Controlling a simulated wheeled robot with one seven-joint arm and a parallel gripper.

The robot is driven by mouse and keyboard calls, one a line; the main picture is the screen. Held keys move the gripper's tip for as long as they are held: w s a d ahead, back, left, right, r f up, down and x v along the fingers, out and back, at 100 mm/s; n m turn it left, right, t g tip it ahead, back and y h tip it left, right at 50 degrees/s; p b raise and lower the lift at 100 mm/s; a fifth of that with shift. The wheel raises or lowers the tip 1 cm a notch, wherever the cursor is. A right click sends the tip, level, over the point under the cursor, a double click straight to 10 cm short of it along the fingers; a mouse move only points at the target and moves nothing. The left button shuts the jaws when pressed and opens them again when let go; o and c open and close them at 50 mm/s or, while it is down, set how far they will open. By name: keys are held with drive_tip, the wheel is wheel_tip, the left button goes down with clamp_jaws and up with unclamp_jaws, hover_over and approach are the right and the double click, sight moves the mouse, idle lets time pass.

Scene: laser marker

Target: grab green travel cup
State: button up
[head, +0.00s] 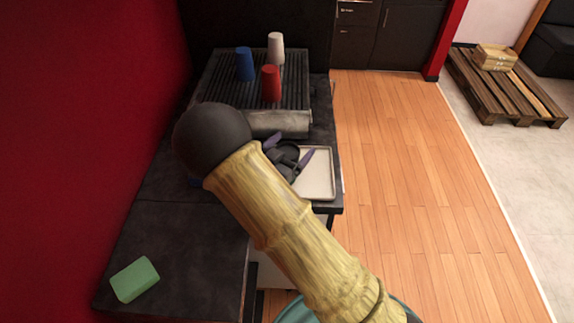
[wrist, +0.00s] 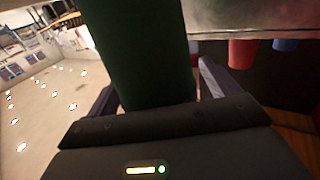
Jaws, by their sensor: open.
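The green travel cup shows in the wrist view as a dark green cylinder (wrist: 150,50), with its far end cut off by the frame's edge. My gripper (wrist: 158,85) is open, with one finger on each side of the cup; the right finger stands a little apart from it, and whether the left finger touches is unclear. In the head view, my gripper (head: 288,152) shows dark purple fingers beside a pale tray. I cannot make out the cup there; my arm covers much of that area.
A ridged grill (head: 225,92) holds a blue cup (head: 244,64), a red cup (head: 270,83) and a white cup (head: 276,48). The pale tray (head: 318,182) lies at the counter's right edge. A green block (head: 135,280) lies front left. A red wall bounds the left; wooden floor is clear right.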

drive_tip(key=shift+c, duration=0.4)
drive_tip(key=c, duration=0.7)
wheel_tip(320, 180, up, 9)
drive_tip(key=shift+s+b, duration=0.1)
drive_tip(key=shift+b, duration=0.35)
drive_tip(key=shift+r, duration=0.55)
